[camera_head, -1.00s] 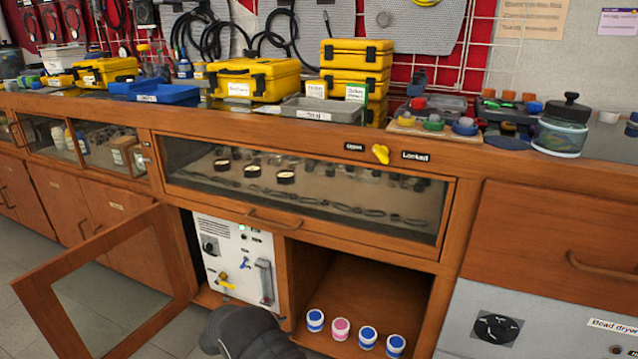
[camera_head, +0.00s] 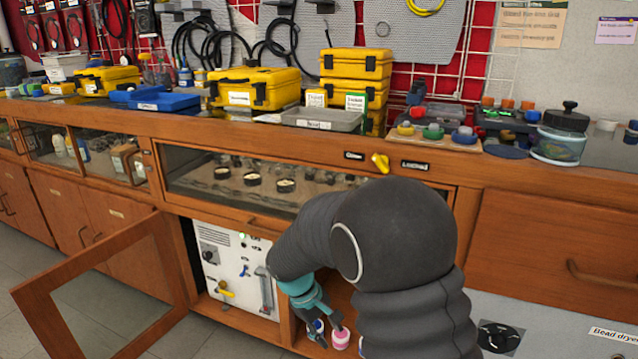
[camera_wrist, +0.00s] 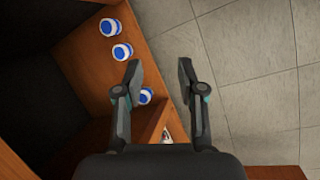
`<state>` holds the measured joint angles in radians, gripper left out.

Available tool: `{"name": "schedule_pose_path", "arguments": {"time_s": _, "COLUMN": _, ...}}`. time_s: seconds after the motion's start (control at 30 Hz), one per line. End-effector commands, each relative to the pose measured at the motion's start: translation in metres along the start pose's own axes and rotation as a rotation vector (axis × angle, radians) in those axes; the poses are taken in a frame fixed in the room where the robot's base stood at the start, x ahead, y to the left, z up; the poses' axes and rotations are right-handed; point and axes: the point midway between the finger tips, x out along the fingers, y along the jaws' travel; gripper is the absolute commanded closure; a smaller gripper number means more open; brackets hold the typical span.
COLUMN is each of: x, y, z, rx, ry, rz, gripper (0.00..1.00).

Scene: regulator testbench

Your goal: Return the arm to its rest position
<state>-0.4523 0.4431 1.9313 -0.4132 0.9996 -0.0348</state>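My arm reaches down in front of the open cabinet in the head view. My gripper (camera_wrist: 160,68) is open in the wrist view, with nothing between its fingertips; wood and grey floor tiles show beyond them. In the head view its fingers are close to the pink-lidded jar (camera_head: 340,338) and a blue-lidded jar (camera_head: 317,328) on the cabinet floor. Whether they touch cannot be told. Several blue-lidded jars, such as this one (camera_wrist: 122,51), stand on the wooden cabinet floor (camera_wrist: 90,60) in the wrist view. My arm hides the other jars in the head view.
An open glass-paned door (camera_head: 95,290) swings out at the left. A white regulator panel (camera_head: 236,265) fills the left compartment. The glass-fronted drawer (camera_head: 265,182) and a yellow valve handle (camera_head: 380,162) are above. Floor space (camera_wrist: 245,60) is clear beyond the cabinet edge.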

Motion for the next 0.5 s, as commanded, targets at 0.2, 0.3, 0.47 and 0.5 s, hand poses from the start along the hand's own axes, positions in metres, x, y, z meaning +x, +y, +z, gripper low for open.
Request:
{"name": "schedule_pose_path", "arguments": {"time_s": 0.2, "x": -0.033, "y": -0.002, "z": 0.063, "rx": 0.176, "ry": 0.088, "rz": -0.11, "gripper": 0.61}}
{"name": "schedule_pose_path", "arguments": {"time_s": 0.3, "x": -0.044, "y": -0.004, "z": 0.089, "rx": 0.25, "ry": 0.128, "rz": -0.154, "gripper": 0.61}}
{"name": "schedule_pose_path", "arguments": {"time_s": 0.47, "x": -0.061, "y": -0.009, "z": 0.13, "rx": 0.361, "ry": 0.194, "rz": -0.213, "gripper": 0.61}}
{"name": "schedule_pose_path", "arguments": {"time_s": 0.5, "x": -0.064, "y": -0.011, "z": 0.14, "rx": 0.387, "ry": 0.211, "rz": -0.226, "gripper": 0.61}}
